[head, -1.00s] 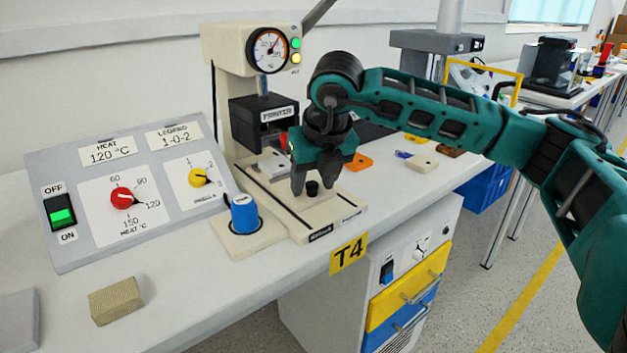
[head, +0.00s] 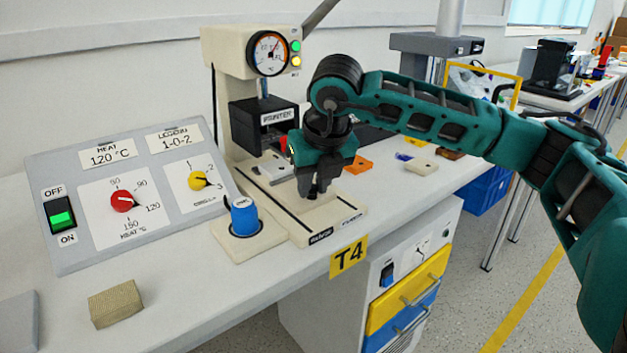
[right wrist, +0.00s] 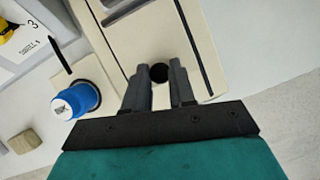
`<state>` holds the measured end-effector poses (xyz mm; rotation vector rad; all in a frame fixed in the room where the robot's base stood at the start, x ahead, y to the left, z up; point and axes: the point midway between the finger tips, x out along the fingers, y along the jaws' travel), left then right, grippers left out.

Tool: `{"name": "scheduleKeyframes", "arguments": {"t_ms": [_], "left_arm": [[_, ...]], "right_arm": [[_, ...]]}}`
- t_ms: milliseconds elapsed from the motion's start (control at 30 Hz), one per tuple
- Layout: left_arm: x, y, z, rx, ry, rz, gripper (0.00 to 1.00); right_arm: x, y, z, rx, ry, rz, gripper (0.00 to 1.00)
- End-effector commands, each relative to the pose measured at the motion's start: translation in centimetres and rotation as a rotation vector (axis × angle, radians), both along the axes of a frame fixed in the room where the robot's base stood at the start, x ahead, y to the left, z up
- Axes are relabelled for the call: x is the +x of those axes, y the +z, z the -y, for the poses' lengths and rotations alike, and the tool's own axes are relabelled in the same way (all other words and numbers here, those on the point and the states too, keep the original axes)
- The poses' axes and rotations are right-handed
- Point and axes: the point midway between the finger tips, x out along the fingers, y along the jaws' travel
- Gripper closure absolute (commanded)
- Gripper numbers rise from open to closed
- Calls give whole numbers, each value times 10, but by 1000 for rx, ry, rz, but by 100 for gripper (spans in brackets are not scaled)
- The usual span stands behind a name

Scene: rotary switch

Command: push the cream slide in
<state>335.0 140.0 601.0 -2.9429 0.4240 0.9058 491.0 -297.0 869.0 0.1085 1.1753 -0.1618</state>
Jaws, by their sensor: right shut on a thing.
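The cream slide (head: 288,196) lies flat in the cream base of the press, between two dark lines, under the press head marked PRINTER or similar. My right gripper (head: 313,194) points down over its front part and is shut on the small black knob (right wrist: 160,72). In the head view the fingers mostly hide the knob. In the right wrist view the knob shows between the fingertips, with the cream slide (right wrist: 150,35) around it. A light grey piece (head: 274,170) sits farther back, below the press head. My left gripper is not in view.
A blue knob (head: 244,215) on a cream block stands close left of the base. The grey control panel (head: 80,160) with red and yellow dials is farther left. A tan block (head: 115,303) lies near the front. Orange (head: 358,164) and cream pieces lie behind the gripper.

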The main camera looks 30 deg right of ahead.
Motion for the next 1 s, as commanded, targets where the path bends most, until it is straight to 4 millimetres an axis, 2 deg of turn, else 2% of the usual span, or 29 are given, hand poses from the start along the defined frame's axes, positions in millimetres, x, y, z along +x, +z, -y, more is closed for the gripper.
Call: {"name": "scheduleKeyframes", "arguments": {"t_ms": [167,500,833,867,1000], "left_arm": [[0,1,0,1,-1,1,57],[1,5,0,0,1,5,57],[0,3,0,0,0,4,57],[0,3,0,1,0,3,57],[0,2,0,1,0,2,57]], "right_arm": [[3,1,-1,1,0,1,100],[41,2,-3,1,0,2,100],[45,3,-3,1,-2,11,100],[45,3,-2,0,-2,11,73],[44,2,-3,0,-1,7,59]]}}
